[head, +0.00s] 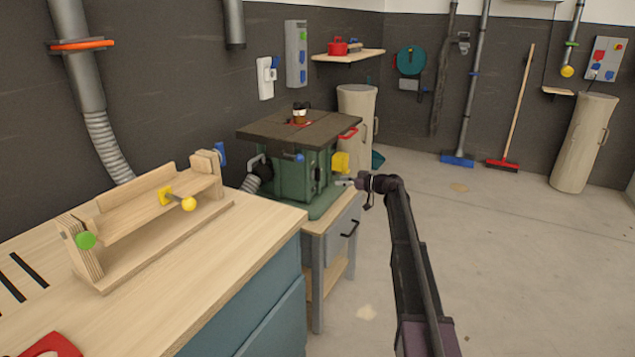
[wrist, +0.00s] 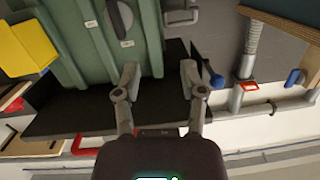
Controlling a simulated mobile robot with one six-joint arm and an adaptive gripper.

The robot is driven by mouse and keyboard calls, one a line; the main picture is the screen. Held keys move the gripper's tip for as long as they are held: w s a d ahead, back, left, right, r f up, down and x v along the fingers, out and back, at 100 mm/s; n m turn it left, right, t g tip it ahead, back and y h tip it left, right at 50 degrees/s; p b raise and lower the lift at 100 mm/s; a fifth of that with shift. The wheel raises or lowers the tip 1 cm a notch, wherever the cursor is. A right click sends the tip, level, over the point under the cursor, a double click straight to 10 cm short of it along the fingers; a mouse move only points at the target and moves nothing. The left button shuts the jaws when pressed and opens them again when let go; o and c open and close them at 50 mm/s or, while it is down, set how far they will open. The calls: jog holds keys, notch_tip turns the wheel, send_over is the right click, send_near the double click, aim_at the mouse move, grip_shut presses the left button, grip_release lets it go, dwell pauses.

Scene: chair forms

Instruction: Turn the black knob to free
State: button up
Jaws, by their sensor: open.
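My gripper (head: 345,182) is in front of the machine, to the right of the knob in the head view. In the wrist view my gripper (wrist: 158,72) has its fingers spread and empty, with the knob beyond them and not touched.
A yellow part (head: 341,162) and a red handle (head: 349,133) stick out on the machine's right. A blue knob (wrist: 217,82) is near my right finger in the wrist view. A workbench (head: 150,290) with a wooden jig is at left.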

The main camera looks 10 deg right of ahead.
jog(key=t+b, duration=0.1)
jog(key=b, duration=0.1)
send_near(320, 169)
jog(key=s+d+f, duration=0.1)
jog(key=s+d, duration=0.1)
jog(key=shift+w+d+n+t+y, duration=0.25)
jog(key=shift+w+n+t+y, duration=0.05)
jog(key=shift+y, duration=0.1)
jog(key=shift+w+a, duration=0.1)
jog(key=shift+a, duration=0.05)
jog(key=x, duration=1.3)
jog(key=shift+w+a, duration=0.15)
jog(key=shift+a, duration=0.05)
grip_shut()
jog(key=shift+a, duration=0.1)
